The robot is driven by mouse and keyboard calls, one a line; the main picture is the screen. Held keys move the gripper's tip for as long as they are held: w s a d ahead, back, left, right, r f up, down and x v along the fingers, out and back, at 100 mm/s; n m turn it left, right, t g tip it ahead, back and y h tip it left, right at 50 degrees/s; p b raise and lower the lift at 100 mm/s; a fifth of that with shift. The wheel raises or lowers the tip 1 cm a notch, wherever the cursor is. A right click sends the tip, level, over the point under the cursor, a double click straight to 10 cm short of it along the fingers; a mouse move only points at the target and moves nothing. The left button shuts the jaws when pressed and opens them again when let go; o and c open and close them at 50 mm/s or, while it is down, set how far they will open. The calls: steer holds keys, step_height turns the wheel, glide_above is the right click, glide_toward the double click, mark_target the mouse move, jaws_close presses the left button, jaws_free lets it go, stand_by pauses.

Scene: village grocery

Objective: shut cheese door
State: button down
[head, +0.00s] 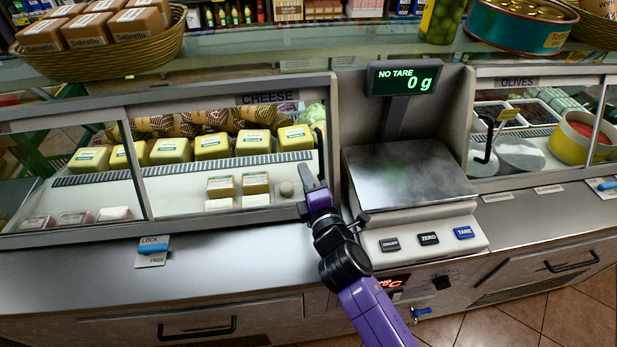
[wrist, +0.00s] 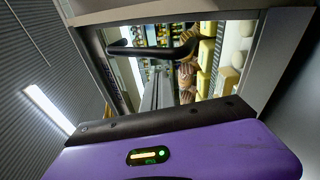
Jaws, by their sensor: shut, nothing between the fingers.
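The cheese case (head: 232,199) has a glass front under the CHEESE label, with a slanted frame bar at its left. Its black upright door handle (head: 319,150) is at the right end of the glass, beside the scale. In the wrist view the curved black handle (wrist: 150,50) crosses above my purple gripper body. My gripper (head: 308,188) is shut and empty, just below and left of the handle. I cannot tell whether it touches the handle, or how far the door stands open. Cheese blocks (head: 212,146) show inside the case.
The scale (head: 410,175) stands close right of my gripper, its display (head: 405,77) reading 0 g. The olives case (head: 520,140) is further right. A basket (head: 105,60) sits on top.

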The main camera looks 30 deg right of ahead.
steer(key=s+a+b, duration=0.2)
steer(key=s, duration=0.7)
steer(key=shift+s+a+r, duration=0.15)
steer(key=shift+s+a, duration=0.1)
steer(key=shift+a, duration=0.15)
steer(key=s+m+g+y, duration=0.2)
steer(key=s+m, duration=1.5)
steer(key=s, duration=1.6)
steer(key=shift+s+a+r+g+y, duration=0.2)
steer(key=shift+g+y, duration=0.1)
steer(key=shift+y, duration=0.1)
